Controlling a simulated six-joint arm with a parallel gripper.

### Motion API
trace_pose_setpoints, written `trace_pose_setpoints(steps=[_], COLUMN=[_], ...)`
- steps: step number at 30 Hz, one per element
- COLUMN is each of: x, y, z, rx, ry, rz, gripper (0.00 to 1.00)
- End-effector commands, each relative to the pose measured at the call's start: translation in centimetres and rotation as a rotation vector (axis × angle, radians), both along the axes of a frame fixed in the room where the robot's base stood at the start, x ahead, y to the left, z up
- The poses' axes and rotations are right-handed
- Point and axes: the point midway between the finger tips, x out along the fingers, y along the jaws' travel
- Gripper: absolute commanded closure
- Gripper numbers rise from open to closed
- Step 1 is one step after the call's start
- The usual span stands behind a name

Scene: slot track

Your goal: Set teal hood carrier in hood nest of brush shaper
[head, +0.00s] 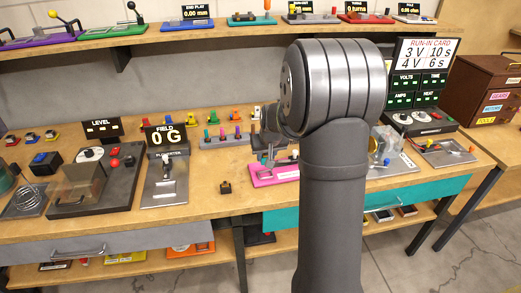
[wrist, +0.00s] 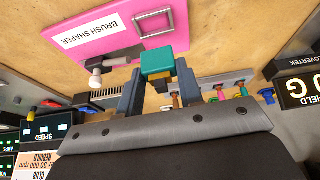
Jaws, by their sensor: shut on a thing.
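The pink brush shaper (wrist: 90,42) lies beyond the carrier, with a white label. A square metal frame (wrist: 153,12), which looks like the hood nest, stands on the pink plate, apart from the carrier. In the head view the brush shaper (head: 265,176) is partly hidden by my arm.
Racks of small coloured parts (head: 224,138) stand behind the pink plate. The Field gauge station (head: 166,180) is to the left. A small dark block (head: 225,187) lies on the bench left of the pink plate. Bare wood (head: 205,205) is free near the front edge.

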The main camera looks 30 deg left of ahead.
Motion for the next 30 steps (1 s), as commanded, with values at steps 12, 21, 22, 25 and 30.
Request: trace_pose_setpoints(steps=[12, 21, 22, 25, 30], x=[-0.1, 0.0, 0.0, 0.0, 0.0], y=[0.0, 0.0, 0.0, 0.0, 0.0], z=[-3.7, -5.5, -5.6, -5.8, -5.9], rx=[-0.001, 0.000, -0.001, -0.001, 0.000], ry=[0.001, 0.000, 0.001, 0.001, 0.000], rz=[0.000, 0.000, 0.000, 0.000, 0.000], gripper=[0.88, 0.88, 0.88, 0.88, 0.88])
